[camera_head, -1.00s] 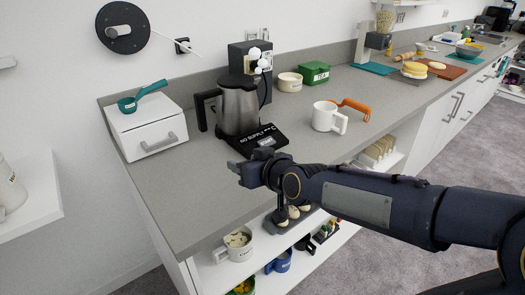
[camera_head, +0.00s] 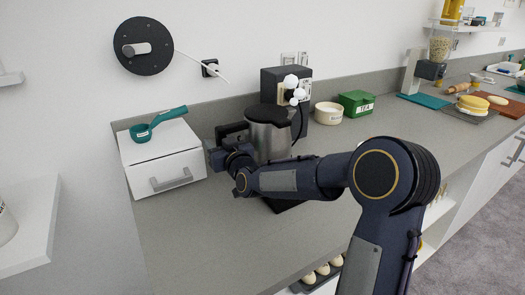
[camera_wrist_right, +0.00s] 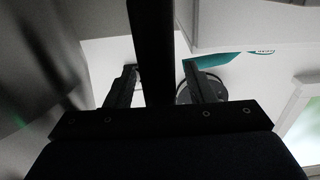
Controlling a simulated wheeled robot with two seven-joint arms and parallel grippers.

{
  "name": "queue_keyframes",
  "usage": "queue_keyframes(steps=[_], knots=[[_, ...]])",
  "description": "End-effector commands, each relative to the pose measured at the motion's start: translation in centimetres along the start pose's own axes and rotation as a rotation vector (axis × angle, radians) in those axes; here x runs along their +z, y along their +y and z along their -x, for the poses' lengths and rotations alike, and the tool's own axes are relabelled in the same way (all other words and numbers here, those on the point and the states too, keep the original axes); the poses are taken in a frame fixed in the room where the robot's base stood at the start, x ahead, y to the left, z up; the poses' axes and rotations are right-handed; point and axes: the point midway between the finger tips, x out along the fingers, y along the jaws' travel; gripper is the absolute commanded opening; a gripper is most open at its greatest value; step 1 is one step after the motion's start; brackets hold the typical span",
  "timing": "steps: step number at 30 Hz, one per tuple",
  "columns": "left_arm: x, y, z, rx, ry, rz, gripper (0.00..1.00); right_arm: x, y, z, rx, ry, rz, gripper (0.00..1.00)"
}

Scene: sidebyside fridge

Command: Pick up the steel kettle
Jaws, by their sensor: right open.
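The steel kettle (camera_head: 270,138) stands on its dark base on the grey counter, with a black lid and a black handle (camera_head: 232,130) on its left side. My right arm crosses in front of the kettle's lower part and hides much of the base. My right gripper (camera_head: 218,156) is at the handle side, left of the kettle body. In the wrist view the black handle (camera_wrist_right: 150,45) runs between the two open fingers of the right gripper (camera_wrist_right: 157,85). Whether either finger touches it I cannot tell. My left gripper is not in view.
A white drawer box (camera_head: 160,160) with a teal scoop (camera_head: 158,121) on top stands close left of the gripper. Behind the kettle is a dark box-shaped appliance (camera_head: 270,82). A cream bowl (camera_head: 329,114) and green tea box (camera_head: 356,103) stand to the right.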

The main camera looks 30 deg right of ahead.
Motion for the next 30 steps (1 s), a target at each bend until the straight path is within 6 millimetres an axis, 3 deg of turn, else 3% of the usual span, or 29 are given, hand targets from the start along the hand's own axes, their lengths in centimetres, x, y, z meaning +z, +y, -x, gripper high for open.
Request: queue_keyframes(steps=[7,18,30], knots=[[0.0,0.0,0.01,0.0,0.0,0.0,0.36,-0.01,-0.02,-0.21,0.0,0.0,0.0,0.49],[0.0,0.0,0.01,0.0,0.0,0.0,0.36,0.0,-0.02,-0.18,0.0,0.0,0.0,0.01],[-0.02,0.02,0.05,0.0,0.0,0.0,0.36,-0.57,-0.02,-0.2,0.0,0.01,0.005,0.0]])
